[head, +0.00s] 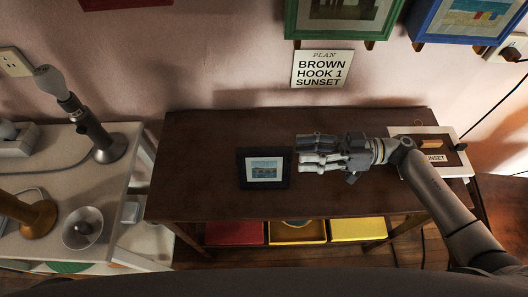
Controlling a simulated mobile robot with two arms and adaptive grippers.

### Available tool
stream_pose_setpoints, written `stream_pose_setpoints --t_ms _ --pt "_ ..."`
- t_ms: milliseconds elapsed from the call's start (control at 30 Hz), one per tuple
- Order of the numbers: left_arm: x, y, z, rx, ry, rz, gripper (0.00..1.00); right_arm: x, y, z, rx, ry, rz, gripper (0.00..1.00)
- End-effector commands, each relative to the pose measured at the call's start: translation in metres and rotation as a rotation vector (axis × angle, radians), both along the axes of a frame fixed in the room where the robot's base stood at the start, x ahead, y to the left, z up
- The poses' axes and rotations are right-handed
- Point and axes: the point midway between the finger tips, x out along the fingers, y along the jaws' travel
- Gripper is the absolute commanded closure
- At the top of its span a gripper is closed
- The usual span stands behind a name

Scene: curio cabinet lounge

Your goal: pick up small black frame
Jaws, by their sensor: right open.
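The small black frame (264,182) holds a little landscape picture and lies on the dark wooden table (200,150), left of the table's middle. My right gripper (306,152) comes in from the right over the table. My left gripper is not in view.
A white-bordered board labelled SUNSET (460,150) sits at the table's right end. A white side table (60,150) with lamps (92,130) stands at the left. A sign (321,69) and framed pictures hang on the wall. Red and yellow bins (358,229) sit below.

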Motion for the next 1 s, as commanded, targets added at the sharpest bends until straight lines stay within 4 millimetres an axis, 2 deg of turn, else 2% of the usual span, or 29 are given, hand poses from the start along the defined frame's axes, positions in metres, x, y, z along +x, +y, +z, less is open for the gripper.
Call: stream_pose_setpoints --t_ms 200,400,467,667,800,1000 --pt "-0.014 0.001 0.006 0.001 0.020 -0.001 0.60 -0.001 0.035 0.002 0.005 0.000 0.002 0.57" --pt "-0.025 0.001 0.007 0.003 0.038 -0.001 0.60 -0.001 0.054 0.002 0.003 -0.001 0.001 0.57" --pt "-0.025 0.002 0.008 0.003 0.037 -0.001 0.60 -0.001 0.058 0.003 0.003 -0.001 0.001 0.57" --pt "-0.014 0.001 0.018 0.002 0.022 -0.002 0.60 -0.004 0.087 0.009 0.006 -0.001 0.000 0.57" --pt "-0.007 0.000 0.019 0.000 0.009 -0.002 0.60 -0.003 0.103 0.007 0.004 0.000 0.001 0.57" --pt "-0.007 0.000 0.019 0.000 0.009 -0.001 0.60 -0.003 0.106 0.005 0.001 0.000 0.000 0.57"
